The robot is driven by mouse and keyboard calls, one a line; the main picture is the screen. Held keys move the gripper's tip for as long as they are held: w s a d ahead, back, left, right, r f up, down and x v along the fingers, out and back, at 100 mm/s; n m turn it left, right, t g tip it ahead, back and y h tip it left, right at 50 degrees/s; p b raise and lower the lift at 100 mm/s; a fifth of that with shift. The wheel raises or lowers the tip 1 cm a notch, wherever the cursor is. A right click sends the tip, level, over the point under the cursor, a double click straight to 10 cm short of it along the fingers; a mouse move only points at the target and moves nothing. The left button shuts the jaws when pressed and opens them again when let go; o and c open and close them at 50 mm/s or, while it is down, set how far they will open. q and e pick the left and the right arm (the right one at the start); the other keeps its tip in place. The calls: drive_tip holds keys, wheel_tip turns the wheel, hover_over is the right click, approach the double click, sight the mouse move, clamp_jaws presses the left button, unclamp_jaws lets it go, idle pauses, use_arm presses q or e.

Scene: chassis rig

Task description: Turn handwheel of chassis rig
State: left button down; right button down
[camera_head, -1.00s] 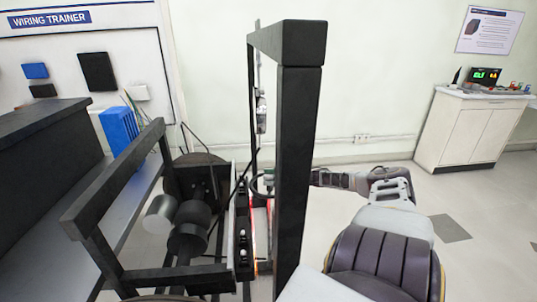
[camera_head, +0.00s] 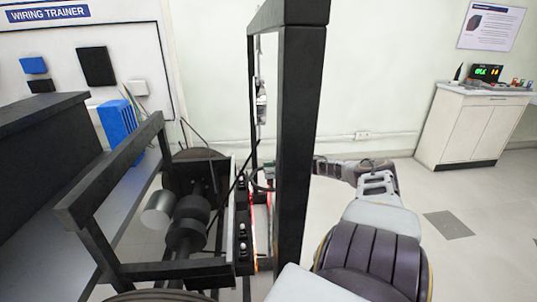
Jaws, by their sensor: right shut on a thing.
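The chassis rig (camera_head: 303,130) is a black frame with a tall post in the middle of the head view. My right arm reaches in from the lower right and passes behind the post. My right gripper (camera_head: 266,173) shows only partly, just left of the post, and is shut. A dark curved rim (camera_head: 254,182) at its fingers looks like part of the handwheel. The post and frame hide most of the wheel and the fingertips. My left gripper is not in view.
Dark cylinders (camera_head: 187,222) sit inside the rig at left. A blue ribbed block (camera_head: 118,122) stands beside the rig. A white cabinet (camera_head: 470,125) with a lit display stands at the far right. The floor between is mostly clear.

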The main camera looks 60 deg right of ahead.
drive_tip(key=c, duration=1)
unclamp_jaws()
drive_tip(key=shift+o, duration=0.2)
drive_tip(key=shift+s+d, duration=0.1)
drive_tip(key=shift+v, duration=3.6)
drive_tip(key=shift+s+d, duration=0.1)
